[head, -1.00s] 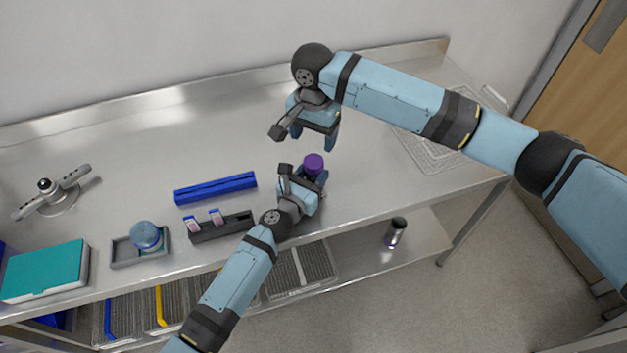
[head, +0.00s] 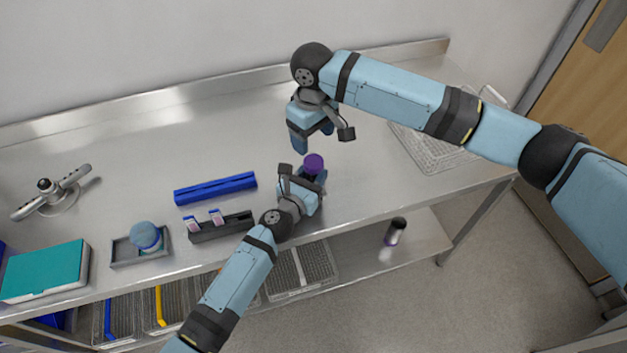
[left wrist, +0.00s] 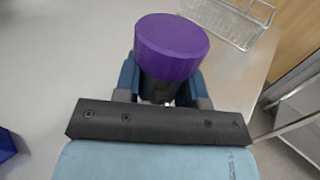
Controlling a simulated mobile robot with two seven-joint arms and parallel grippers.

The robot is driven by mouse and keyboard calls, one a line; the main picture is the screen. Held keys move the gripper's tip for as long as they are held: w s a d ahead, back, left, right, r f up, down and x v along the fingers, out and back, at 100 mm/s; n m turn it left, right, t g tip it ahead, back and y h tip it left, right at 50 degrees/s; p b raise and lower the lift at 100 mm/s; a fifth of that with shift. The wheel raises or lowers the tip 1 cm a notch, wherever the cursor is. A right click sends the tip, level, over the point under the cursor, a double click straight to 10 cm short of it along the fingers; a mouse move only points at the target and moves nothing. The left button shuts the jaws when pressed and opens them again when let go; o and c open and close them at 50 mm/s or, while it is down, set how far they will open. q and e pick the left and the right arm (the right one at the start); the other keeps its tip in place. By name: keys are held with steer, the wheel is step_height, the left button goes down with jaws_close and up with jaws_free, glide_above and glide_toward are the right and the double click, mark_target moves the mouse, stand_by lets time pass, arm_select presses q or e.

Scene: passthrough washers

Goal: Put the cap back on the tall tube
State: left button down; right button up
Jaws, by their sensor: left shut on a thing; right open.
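A purple cap (head: 313,164) sits at the top of the tall tube, upright above my left gripper (head: 312,179). In the left wrist view the purple cap (left wrist: 171,46) fills the space above the blue fingers, with a dark stretch of the tube (left wrist: 160,88) just below it. My left gripper is shut on the tube near the bench's front edge. Most of the tube is hidden by the fingers and cap; I cannot tell whether the cap is fully seated. My right gripper (head: 313,138) is open and empty, above and slightly behind the cap, apart from it.
A blue rack (head: 215,188) and a dark rack with small vials (head: 220,227) lie left of the left gripper. A wire basket (head: 430,150) stands at the right. A dark cylinder (head: 396,231) stands on the lower shelf. The bench's back middle is clear.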

steer(key=n, duration=0.8)
steer(key=shift+n, duration=0.4)
steer(key=n, duration=1.2)
steer(key=shift+r+n, duration=0.1)
steer(key=shift+n, duration=0.3)
steer(key=n, duration=1.3)
